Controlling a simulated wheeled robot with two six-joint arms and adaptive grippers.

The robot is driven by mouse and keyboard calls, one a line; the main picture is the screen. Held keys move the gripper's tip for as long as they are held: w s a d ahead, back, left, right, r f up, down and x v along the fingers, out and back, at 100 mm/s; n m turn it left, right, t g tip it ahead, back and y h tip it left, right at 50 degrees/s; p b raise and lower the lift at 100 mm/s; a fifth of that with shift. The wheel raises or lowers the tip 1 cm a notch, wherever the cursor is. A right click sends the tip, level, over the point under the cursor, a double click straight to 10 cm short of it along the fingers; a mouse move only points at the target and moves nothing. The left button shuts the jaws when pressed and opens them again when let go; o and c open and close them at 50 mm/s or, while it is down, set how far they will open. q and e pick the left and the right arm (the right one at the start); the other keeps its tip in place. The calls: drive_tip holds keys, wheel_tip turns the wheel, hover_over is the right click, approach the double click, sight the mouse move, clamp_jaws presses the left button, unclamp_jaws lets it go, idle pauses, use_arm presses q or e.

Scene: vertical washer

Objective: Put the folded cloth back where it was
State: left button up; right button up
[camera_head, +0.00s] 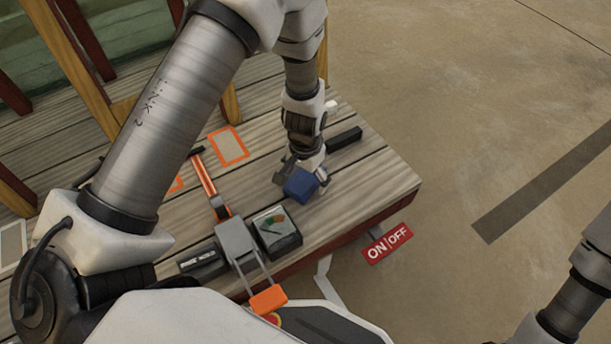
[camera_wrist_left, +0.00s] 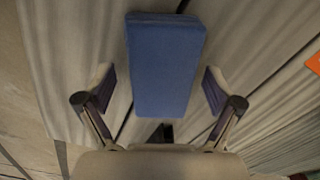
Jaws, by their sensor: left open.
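The folded cloth (camera_head: 301,184) is a small dark blue block on the wooden bench top (camera_head: 372,187), near its right end. It also shows in the left wrist view (camera_wrist_left: 165,65), upper middle, between the two fingers. My left gripper (camera_head: 300,180) is low at the cloth, pointing down. Its fingers also show in the left wrist view (camera_wrist_left: 159,85); they are open, with a gap on each side of the cloth. An orange-outlined rectangle (camera_head: 228,147) is marked on the boards left of the cloth. Part of my right arm shows at lower right; its gripper is out of view.
An orange-handled tool (camera_head: 205,178) lies left of the cloth. A black box with a picture on top (camera_head: 277,232) and a grey padlock-like piece with an orange end (camera_head: 267,298) are nearer. A black bar (camera_head: 345,139) lies behind. A red ON/OFF sign (camera_head: 388,244) is by the bench edge.

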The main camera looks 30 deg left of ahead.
sight(305, 177)
use_arm(q)
wheel_tip(305, 177, up, 12)
drive_tip(key=p, duration=0.6)
drive_tip(key=shift+r, duration=0.15)
